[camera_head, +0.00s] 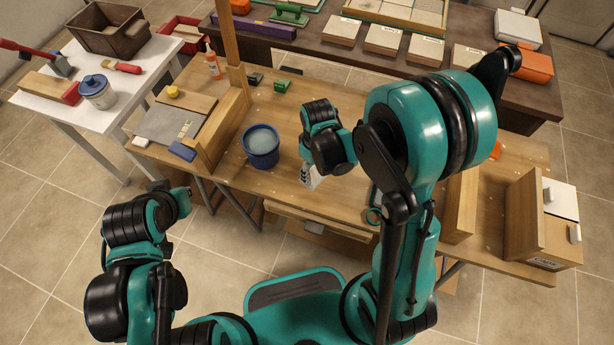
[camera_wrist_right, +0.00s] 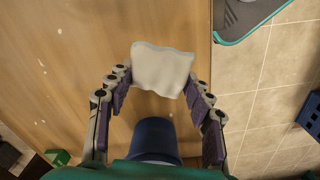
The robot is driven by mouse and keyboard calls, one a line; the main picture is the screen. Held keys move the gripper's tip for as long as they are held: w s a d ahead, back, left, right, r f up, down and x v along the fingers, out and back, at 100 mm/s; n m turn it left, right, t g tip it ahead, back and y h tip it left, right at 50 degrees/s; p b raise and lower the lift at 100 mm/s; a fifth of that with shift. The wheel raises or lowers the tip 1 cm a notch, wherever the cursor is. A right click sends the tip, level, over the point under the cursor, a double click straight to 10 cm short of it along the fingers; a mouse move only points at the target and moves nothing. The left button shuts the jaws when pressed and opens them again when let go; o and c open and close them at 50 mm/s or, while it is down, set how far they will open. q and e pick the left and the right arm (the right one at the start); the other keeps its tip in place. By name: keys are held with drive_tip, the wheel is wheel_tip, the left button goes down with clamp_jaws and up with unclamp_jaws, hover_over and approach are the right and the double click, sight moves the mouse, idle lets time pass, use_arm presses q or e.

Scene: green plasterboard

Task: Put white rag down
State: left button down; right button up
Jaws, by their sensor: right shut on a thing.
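The white rag (camera_wrist_right: 162,68) is a small pale cloth with wavy edges, seen in the right wrist view. My right gripper (camera_head: 310,178) points down over the wooden table, right of the blue bucket. Its fingers are spread to the rag's width, with the tips at the rag's two sides, and it is shut on the rag. I cannot tell whether the rag touches the table. In the head view the gripper and arm mostly hide the rag. My left arm is at the lower left, off the table; its gripper (camera_head: 178,200) shows poorly.
The blue bucket (camera_head: 261,146) stands on the wooden table (camera_head: 290,188), close to the right gripper; it also shows in the wrist view (camera_wrist_right: 155,140). Left are a wooden stand and a spray bottle (camera_head: 212,64). A green block (camera_head: 282,86) lies behind. The table's front edge is near.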

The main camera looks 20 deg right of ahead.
drive_tip(key=shift+w+a+f, duration=0.35)
drive_tip(key=shift+w+f, duration=0.1)
drive_tip(key=shift+w, duration=0.1)
drive_tip(key=shift+w+a+f, duration=0.35)
drive_tip(key=shift+w+f, duration=0.05)
drive_tip(key=shift+w, duration=0.15)
wheel_tip(320, 180, down, 3)
drive_tip(key=shift+f+b, duration=0.2)
drive_tip(key=shift+b, duration=0.85)
drive_tip(key=shift+f, duration=0.25)
drive_tip(key=shift+f, duration=0.1)
drive_tip(key=o, duration=1.4)
